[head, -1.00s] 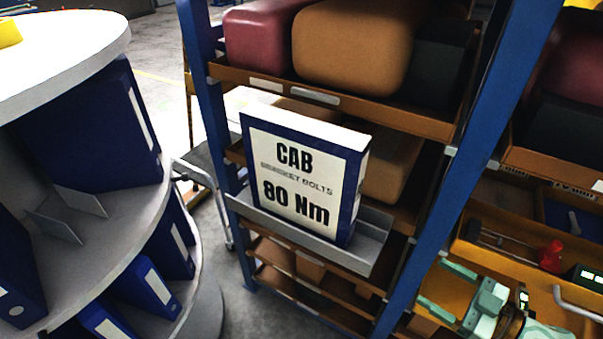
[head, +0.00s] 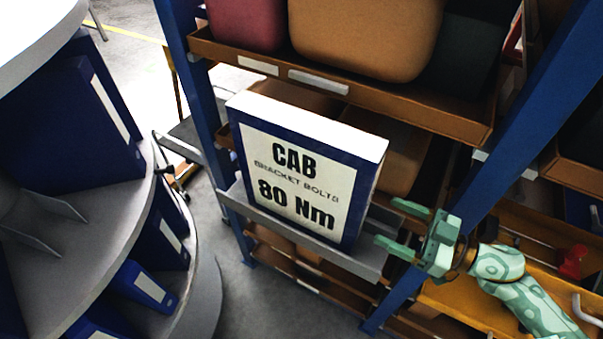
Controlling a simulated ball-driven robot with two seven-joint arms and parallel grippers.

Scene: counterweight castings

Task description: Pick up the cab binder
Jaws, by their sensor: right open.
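The cab binder (head: 297,184) is blue with a white label reading "CAB bracket bolts 80 Nm". It stands upright, slightly tilted in the picture, on a small grey ledge (head: 368,262) at the front of the shelf rack. My right gripper (head: 395,224) is pale green and open, with its two fingers pointing left toward the binder's right edge. It appears empty, with a gap between the fingertips and the binder. The binder's back side is hidden. My left gripper is not in view.
A round grey shelf unit (head: 90,215) with several blue binders stands at the left. The blue-post rack (head: 190,100) holds brown trays with red, tan and dark cushions (head: 365,38) above the binder. A blue upright (head: 510,140) rises behind my right gripper. Floor shows between the units.

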